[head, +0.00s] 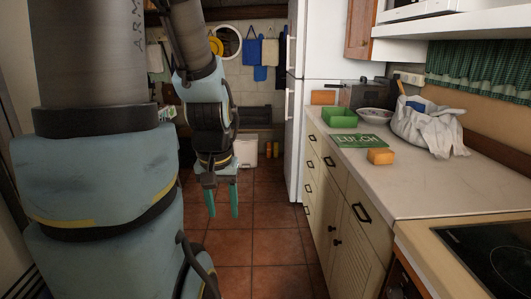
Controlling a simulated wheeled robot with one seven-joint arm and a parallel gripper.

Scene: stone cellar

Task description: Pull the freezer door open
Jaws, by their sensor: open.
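A tall white fridge-freezer (333,42) stands at the far end of the counter in the head view. Its front faces left and shows only as a narrow edge-on strip, split into an upper door (295,35) and a lower door (294,140). Both doors look shut, and each has a slim white handle on its left side. I cannot tell which door is the freezer's. My gripper (222,205) points down, open and empty, with two green fingers. It hangs over the tiled floor, left of the lower door and apart from it.
The counter (430,185) on the right holds a green box (340,118), a book (360,141), an orange block (381,157), a bowl and a white bag (428,130). Drawers line its front. The tiled floor (255,240) between is clear. A white bin (246,152) stands at the back.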

